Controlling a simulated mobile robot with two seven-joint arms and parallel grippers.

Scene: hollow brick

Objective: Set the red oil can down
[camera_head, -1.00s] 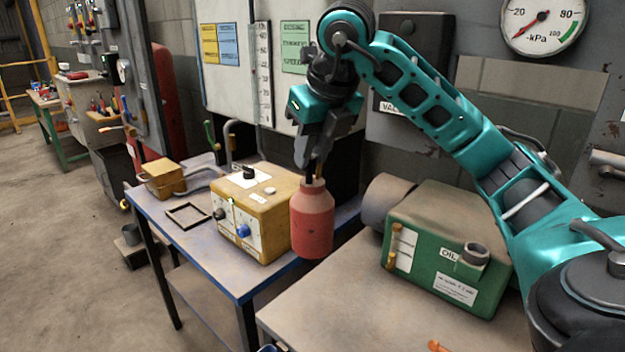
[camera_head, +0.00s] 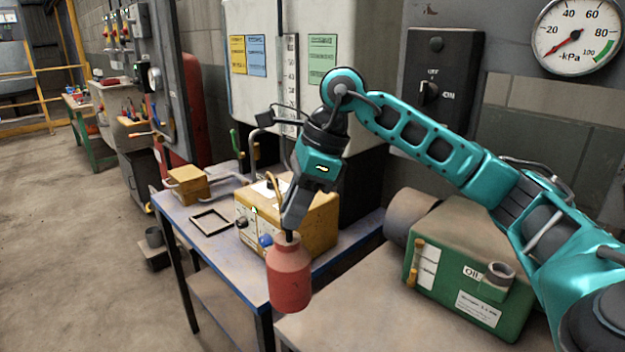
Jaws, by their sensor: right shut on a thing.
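The red oil can (camera_head: 289,275) hangs upright from my right gripper (camera_head: 290,232), which is shut on its narrow top. The can is in front of the yellow box and over the front edge of the blue-topped table (camera_head: 216,257). I cannot tell how far its base is from any surface. The gripper's fingers partly hide the can's top. My left gripper is not in view.
The yellow box (camera_head: 314,228) with knobs stands on the blue table, beside an empty dark square frame (camera_head: 211,222) and a smaller yellow block (camera_head: 188,186). A green oil box (camera_head: 450,290) stands on the brown-topped bench (camera_head: 340,325) to the right.

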